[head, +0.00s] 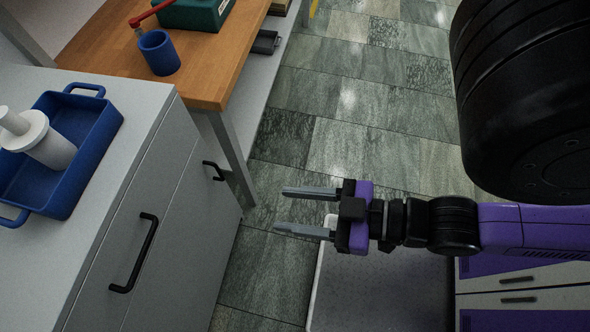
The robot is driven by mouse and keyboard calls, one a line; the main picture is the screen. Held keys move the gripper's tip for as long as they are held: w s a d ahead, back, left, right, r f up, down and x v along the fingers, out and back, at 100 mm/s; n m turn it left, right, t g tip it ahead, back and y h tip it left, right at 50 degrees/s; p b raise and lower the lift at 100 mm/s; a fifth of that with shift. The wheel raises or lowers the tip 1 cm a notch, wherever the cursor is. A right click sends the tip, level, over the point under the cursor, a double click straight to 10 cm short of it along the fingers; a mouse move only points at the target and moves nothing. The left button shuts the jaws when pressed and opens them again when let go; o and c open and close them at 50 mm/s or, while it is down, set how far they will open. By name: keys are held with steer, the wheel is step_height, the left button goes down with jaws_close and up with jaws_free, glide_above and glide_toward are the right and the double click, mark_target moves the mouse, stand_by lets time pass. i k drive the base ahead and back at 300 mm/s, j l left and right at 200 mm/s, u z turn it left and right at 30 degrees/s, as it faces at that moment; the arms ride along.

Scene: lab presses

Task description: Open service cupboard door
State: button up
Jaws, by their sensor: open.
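The grey service cupboard (188,238) stands at the left, its front facing right. One black bar handle (141,253) is on the nearer front panel, and a second, smaller black handle (214,171) is on the farther panel. The panels look closed. My gripper (290,211) points left toward the cupboard front, over the floor, with its two grey fingers apart and nothing between them. It is to the right of both handles and touches neither in this view.
A blue tray (103,137) with a white bottle (45,142) sits on the cupboard top. Behind is a wooden bench (107,52) with a blue cup (159,53) and a green machine (190,12) with a red lever. Tiled floor (343,117) is clear between bench and arm.

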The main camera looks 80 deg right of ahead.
mark_target(177, 289)
steer(key=k+j, duration=0.75)
steer(key=i+l, duration=0.1)
steer(key=i, duration=0.2)
steer(key=l+z, duration=0.05)
